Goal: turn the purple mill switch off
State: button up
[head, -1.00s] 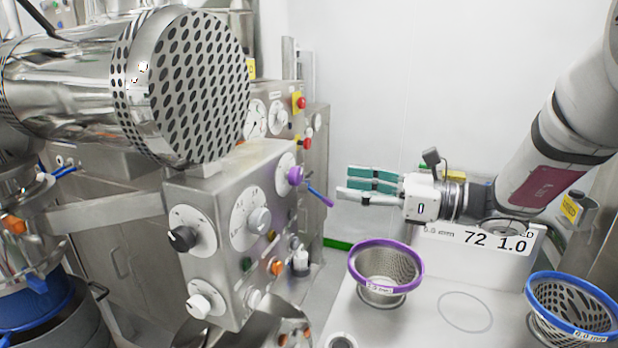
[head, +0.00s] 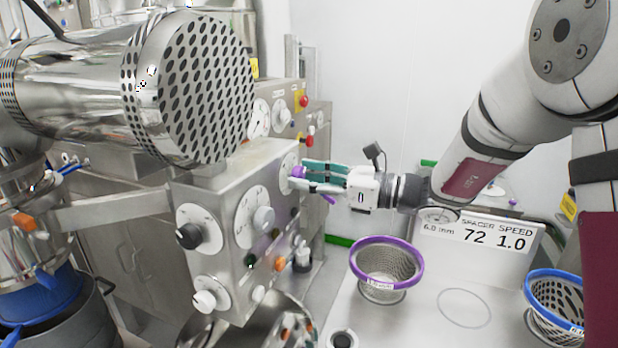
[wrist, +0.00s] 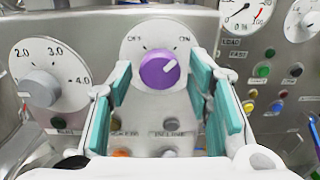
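The purple mill switch (wrist: 158,70) is a round knob on a white dial marked OFF at upper left and ON at upper right. Its white pointer line points up and right, towards ON. In the head view the purple switch (head: 297,172) is on the right face of the steel control box. My gripper (head: 309,176) is at that face with its fingertips by the knob. In the wrist view my gripper (wrist: 160,78) is open, one teal-padded finger on each side of the knob, with gaps showing. Whether the tips reach past the knob's front is unclear.
A grey 2.0–4.0 dial (wrist: 41,88) sits left of the switch. Small buttons labelled INCLINE (wrist: 169,152) and another lie below. A purple-rimmed sieve (head: 419,265) and a blue-rimmed sieve (head: 556,274) stand on the pale worktop. A large perforated steel drum (head: 205,90) overhangs the box.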

jog(key=c, duration=0.8)
jog(key=shift+o, duration=0.2)
jog(key=shift+n+b, duration=0.3)
jog(key=shift+n, duration=0.1)
jog(key=n+b, duration=0.2)
jog(key=shift+w+f+n, duration=0.15)
jog(key=shift+n, duration=0.25)
jog(key=n+b, duration=0.3)
jog(key=shift+n, duration=0.4)
jog(key=n+b, duration=1)
jog(key=b, duration=0.5)
jog(key=shift+b, duration=0.3)
jog(key=shift+n+b, duration=0.4)
jog(key=shift+b, duration=0.05)
